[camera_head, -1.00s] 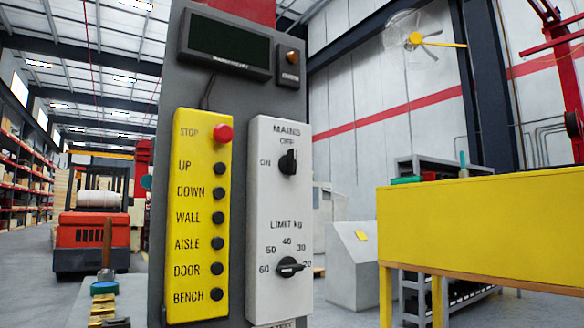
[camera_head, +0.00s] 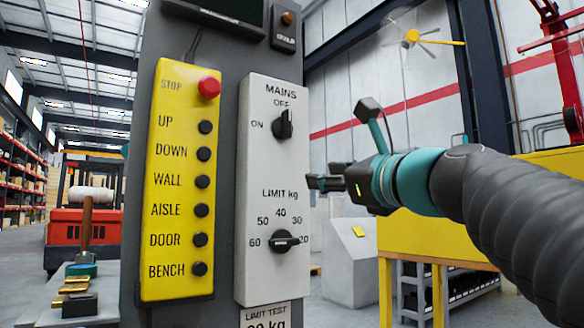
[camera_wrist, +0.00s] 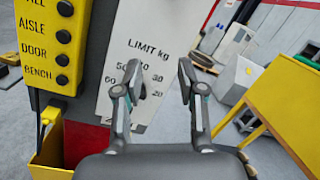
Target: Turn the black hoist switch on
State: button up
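The black MAINS switch (camera_head: 283,124) sits high on a light grey panel (camera_head: 262,160), with OFF printed above it and ON to its left. Its handle stands roughly upright, toward OFF. My gripper (camera_head: 326,178) is to the right of the panel in the head view, below the height of the switch and apart from it. In the wrist view my gripper (camera_wrist: 158,70) is open and empty, its two fingers spread in front of the panel's lower part. The MAINS switch is outside the wrist view.
A black LIMIT kg dial (camera_head: 284,241) sits lower on the same panel. A yellow button box (camera_head: 180,200) with a red STOP button (camera_head: 209,87) hangs to its left. A yellow table (camera_head: 420,235) and a grey cabinet (camera_head: 350,265) stand to the right.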

aim_at(290, 114)
notch_tip(290, 114, up, 8)
jog(key=m+t+y, duration=0.2)
jog(key=m, duration=0.3)
jog(key=p+x, duration=0.1)
jog(key=x, duration=0.3)
jog(key=p+x, duration=0.1)
jog(key=x, duration=0.3)
jog(key=r+p+x, duration=0.1)
jog(key=x, duration=0.4)
jog(key=shift+s+d+p, duration=0.1)
jog(key=shift+p, duration=0.2)
